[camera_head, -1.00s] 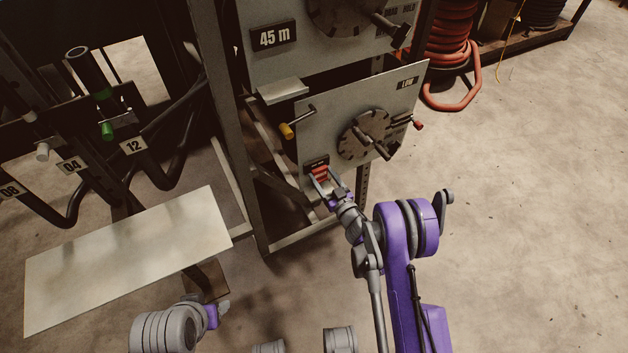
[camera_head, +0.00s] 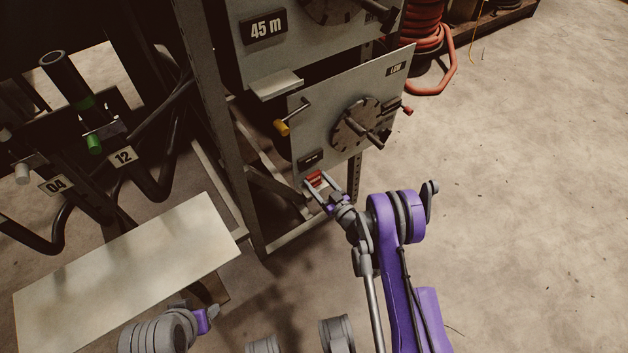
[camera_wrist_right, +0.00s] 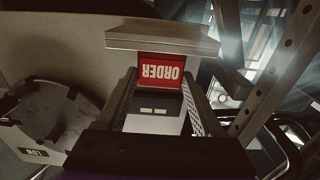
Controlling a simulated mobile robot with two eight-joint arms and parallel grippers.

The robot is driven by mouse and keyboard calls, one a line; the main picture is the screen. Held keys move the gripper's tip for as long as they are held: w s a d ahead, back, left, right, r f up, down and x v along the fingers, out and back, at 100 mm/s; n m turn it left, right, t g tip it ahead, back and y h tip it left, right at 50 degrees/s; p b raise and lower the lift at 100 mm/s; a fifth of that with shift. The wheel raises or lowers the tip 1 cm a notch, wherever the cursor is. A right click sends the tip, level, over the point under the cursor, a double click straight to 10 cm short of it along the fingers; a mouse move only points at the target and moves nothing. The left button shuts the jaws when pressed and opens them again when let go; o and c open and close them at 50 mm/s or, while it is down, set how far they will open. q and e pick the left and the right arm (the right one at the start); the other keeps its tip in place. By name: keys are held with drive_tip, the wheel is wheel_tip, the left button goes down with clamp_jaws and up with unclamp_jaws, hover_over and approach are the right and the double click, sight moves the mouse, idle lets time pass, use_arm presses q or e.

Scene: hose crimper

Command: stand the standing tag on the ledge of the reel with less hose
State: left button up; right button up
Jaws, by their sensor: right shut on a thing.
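My right gripper (camera_head: 323,191) is shut on the red standing tag (camera_head: 314,178) at the lower left of the lower reel panel (camera_head: 345,100). In the right wrist view, the tag (camera_wrist_right: 161,72) reads "ORDER" upside down between the fingers. Its edge meets or nearly meets a grey ledge (camera_wrist_right: 160,38); I cannot tell whether it bears on it. A small black plaque (camera_head: 310,160) sits above the tag, too small to read.
A pale table (camera_head: 125,270) lies at lower left. The floor at right is clear.

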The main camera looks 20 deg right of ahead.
use_arm(q)
drive_tip(key=shift+s+d, duration=0.1)
drive_tip(key=shift+s, duration=0.05)
use_arm(e)
drive_tip(key=shift+s+d, duration=0.1)
drive_tip(key=shift+f, duration=0.25)
drive_tip(key=o, duration=1.4)
drive_tip(key=shift+r, duration=0.1)
use_arm(q)
drive_tip(key=shift+f, duration=0.2)
use_arm(e)
drive_tip(key=shift+o, duration=0.2)
use_arm(q)
drive_tip(key=shift+r, duration=0.1)
use_arm(e)
drive_tip(key=shift+r, duration=0.1)
